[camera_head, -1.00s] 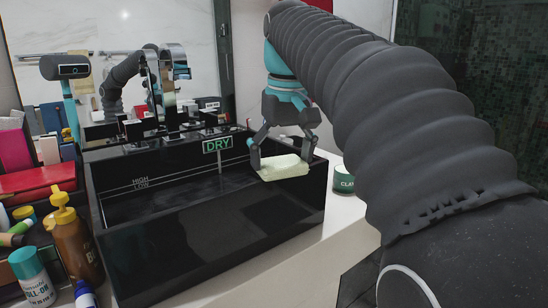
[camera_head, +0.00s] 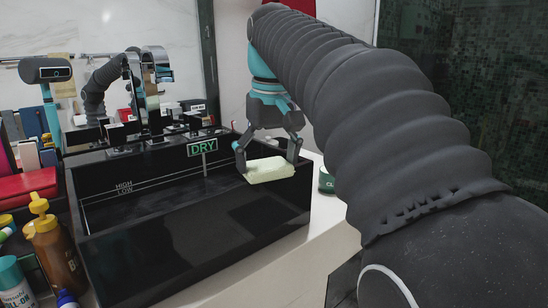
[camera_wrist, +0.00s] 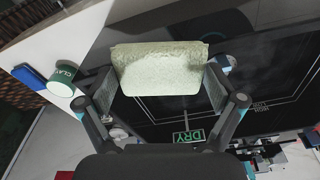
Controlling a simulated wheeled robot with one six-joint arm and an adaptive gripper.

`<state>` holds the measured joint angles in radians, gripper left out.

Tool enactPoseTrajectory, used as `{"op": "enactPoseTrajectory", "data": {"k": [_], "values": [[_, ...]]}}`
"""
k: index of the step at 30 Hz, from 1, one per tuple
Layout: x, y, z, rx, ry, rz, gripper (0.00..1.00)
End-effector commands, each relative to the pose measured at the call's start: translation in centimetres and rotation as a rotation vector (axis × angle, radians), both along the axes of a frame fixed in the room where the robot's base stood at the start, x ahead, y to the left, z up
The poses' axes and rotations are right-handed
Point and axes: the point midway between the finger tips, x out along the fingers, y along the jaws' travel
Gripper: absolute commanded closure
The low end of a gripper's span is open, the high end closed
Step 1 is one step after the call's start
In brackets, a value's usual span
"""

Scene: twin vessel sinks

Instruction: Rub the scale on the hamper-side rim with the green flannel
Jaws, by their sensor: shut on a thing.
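My gripper (camera_head: 267,160) is shut on a folded, pale green flannel (camera_head: 270,172), one finger at each end. In the wrist view the flannel (camera_wrist: 160,70) spans between the two fingers. The black rectangular basin (camera_head: 190,240) stands below, and the flannel is over its right-hand end, close to the rim. I cannot tell whether the flannel touches the rim. No scale shows on the visible rim; the part behind the flannel is hidden. No hamper can be made out.
A green "DRY" sign (camera_head: 202,148) is at the basin's back. A green pot (camera_head: 327,181) stands on the white counter just right of the basin. A brown pump bottle (camera_head: 57,250) and a teal-capped roll-on (camera_head: 14,282) crowd the left. A chrome tap (camera_head: 155,75) stands behind.

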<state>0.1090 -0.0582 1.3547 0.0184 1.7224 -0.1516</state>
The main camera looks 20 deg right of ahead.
Motion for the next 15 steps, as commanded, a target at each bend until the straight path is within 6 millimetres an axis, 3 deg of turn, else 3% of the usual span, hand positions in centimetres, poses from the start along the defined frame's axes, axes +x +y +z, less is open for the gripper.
{"op": "enactPoseTrajectory", "data": {"k": [15], "values": [[-0.8,2.6,-0.2,0.002,0.007,0.004,0.35]]}}
